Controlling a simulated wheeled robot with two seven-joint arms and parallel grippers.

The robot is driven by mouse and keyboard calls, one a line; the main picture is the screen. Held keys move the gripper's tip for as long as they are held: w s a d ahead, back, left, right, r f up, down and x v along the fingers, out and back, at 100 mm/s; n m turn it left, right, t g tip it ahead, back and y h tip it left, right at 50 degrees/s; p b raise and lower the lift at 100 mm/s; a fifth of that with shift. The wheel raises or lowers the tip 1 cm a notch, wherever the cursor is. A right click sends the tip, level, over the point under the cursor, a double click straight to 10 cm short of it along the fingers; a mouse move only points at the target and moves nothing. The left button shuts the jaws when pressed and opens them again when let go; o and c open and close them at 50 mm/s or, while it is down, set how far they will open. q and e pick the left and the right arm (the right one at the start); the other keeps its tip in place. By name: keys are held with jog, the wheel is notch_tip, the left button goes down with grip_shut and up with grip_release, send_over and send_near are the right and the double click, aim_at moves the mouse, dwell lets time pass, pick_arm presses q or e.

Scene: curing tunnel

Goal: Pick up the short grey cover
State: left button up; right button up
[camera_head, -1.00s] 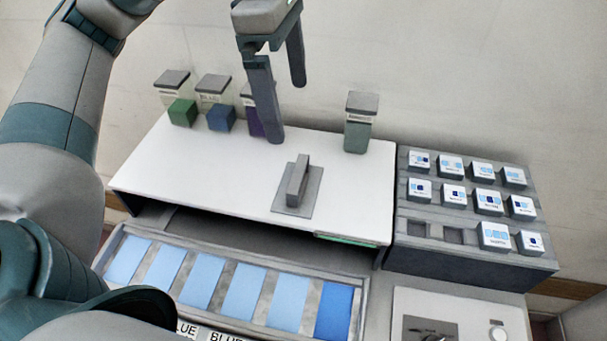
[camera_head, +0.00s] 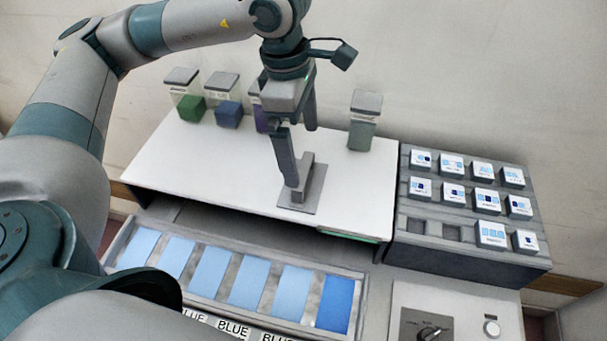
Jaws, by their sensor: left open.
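The short grey cover (camera_head: 317,196) lies on the white tabletop, right of its middle and near the front edge. It is a flat grey plate with an upright bar-like handle. My left gripper (camera_head: 301,157) comes in from above and is open. Its nearer finger reaches down in front of the handle and hides part of it. Its farther finger shows higher up, behind the handle. I cannot tell whether a finger touches the cover. My right gripper is not in view.
Lidded jars stand along the back of the white surface (camera_head: 190,155), one greenish jar (camera_head: 361,125) at right. A grey rack (camera_head: 440,255) of labelled blocks stands right. A tray (camera_head: 360,300) of blue panels lies in front, beside a knob panel (camera_head: 455,305).

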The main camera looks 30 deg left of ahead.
aim_at(303, 170)
pick_arm(q)
jog(key=shift+d+f, duration=0.1)
jog(key=shift+f, duration=1.1)
jog(key=shift+f+p, duration=0.7)
jog(key=shift+p, duration=0.25)
notch_tip(303, 170, down, 3)
jog(key=shift+p, duration=0.7)
jog(key=shift+d+f, duration=0.1)
jog(key=shift+f, duration=0.35)
